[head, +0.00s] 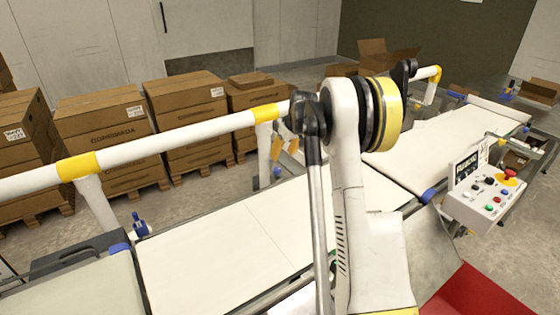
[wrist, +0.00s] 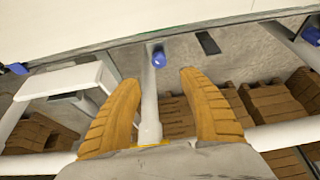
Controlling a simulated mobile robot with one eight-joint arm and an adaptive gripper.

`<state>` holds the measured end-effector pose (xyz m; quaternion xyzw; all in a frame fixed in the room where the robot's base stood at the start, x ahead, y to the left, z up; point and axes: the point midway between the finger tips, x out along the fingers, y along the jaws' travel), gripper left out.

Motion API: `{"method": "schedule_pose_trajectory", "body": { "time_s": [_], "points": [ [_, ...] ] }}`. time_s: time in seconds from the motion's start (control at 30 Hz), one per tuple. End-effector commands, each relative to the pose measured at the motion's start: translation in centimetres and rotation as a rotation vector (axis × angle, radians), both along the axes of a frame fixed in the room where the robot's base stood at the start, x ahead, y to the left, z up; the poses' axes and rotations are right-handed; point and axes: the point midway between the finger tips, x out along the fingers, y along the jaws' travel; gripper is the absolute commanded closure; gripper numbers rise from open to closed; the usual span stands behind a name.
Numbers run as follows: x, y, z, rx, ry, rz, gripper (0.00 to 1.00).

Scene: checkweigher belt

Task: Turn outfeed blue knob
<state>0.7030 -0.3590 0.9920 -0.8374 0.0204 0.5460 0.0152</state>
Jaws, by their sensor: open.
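In the wrist view a blue knob (wrist: 158,57) sits near the belt edge, in line with the gap between my fingers and a little beyond the tips. My gripper (wrist: 160,80) has two orange ribbed fingers spread apart with nothing held between them. A second blue knob (wrist: 312,36) is at the right edge and blue also shows at the left (wrist: 18,69). In the head view blue knobs show at the near left (head: 140,226), beside the middle belt (head: 277,172) and at the far end (head: 508,94). I cannot tell which is the outfeed one.
A white rail (head: 190,136) with yellow bands runs above the conveyor belt (head: 215,250). A control box (head: 482,202) with a red button stands at right. Stacked cartons (head: 100,130) on pallets stand behind. A red bin (head: 480,295) is at the bottom right.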

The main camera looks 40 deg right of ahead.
Motion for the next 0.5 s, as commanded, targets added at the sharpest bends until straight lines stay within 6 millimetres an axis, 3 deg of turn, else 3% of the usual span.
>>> {"method": "schedule_pose_trajectory", "body": {
  "time_s": [0.07, 0.5],
  "points": [
    [0.4, -0.1, -0.3, -0.002, 0.027, -0.005, 0.5],
    [3.3, -0.2, -8.1, -0.002, 0.025, -0.005, 0.5]
  ]
}}
